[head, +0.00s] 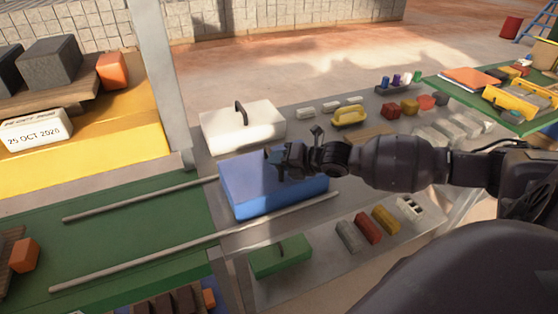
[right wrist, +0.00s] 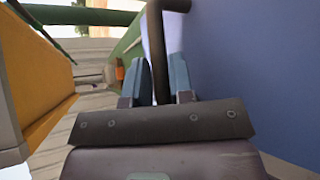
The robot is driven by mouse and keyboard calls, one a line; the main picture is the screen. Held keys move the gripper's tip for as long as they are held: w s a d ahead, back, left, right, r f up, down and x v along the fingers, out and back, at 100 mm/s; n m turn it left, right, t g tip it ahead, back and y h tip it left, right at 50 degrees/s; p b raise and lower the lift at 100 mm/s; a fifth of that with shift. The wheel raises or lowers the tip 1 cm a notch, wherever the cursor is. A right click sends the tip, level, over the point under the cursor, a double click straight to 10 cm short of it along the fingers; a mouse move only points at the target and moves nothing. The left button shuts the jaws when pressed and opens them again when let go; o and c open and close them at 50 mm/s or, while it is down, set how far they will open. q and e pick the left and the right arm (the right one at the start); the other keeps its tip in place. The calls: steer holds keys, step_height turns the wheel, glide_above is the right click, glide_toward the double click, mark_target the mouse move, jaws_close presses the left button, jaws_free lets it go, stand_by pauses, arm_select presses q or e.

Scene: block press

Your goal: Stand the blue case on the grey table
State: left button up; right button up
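The blue case (head: 262,198) lies flat on the grey table (head: 232,240), between two pale rails. My right gripper (head: 278,160) is low over the case's upper face and hides part of it. In the right wrist view, its two fingers (right wrist: 161,85) are closed around the case's dark handle (right wrist: 157,45), one on each side. The case's blue face (right wrist: 250,70) fills the right of that view. My left gripper is not in view.
A white case (head: 230,128) with a dark handle lies behind the blue one. A green case (head: 280,260) lies in front. Small coloured blocks (head: 368,228) and a yellow-handled tool (head: 350,116) lie around. A green conveyor surface (head: 120,210) adjoins on the left, with a post (head: 160,80) behind.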

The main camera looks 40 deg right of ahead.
steer(key=o, duration=0.3)
steer(key=shift+o, duration=0.2)
steer(key=shift+s+d+r, duration=0.2)
steer(key=shift+s+r, duration=0.1)
steer(key=shift+s, duration=0.15)
steer(key=p+v, duration=0.3)
steer(key=v, duration=0.8)
steer(key=s+a+f+m+h, duration=0.2)
steer(key=s+a+f+m, duration=0.3)
steer(key=f+m, duration=0.2)
steer(key=s+a+f+m+h, duration=0.2)
steer(key=s+a+f+m, duration=0.3)
steer(key=m, duration=0.6)
steer(key=s+a+f+m+g+h, duration=0.1)
steer(key=s+a+f+m, duration=0.4)
steer(key=s+f+m, duration=0.2)
steer(key=f+m, duration=0.1)
steer(key=m, duration=0.1)
steer(key=shift+f+m+h, duration=0.3)
steer(key=shift+f+h, duration=0.05)
steer(key=shift+h, duration=0.05)
steer(key=shift+s, duration=0.15)
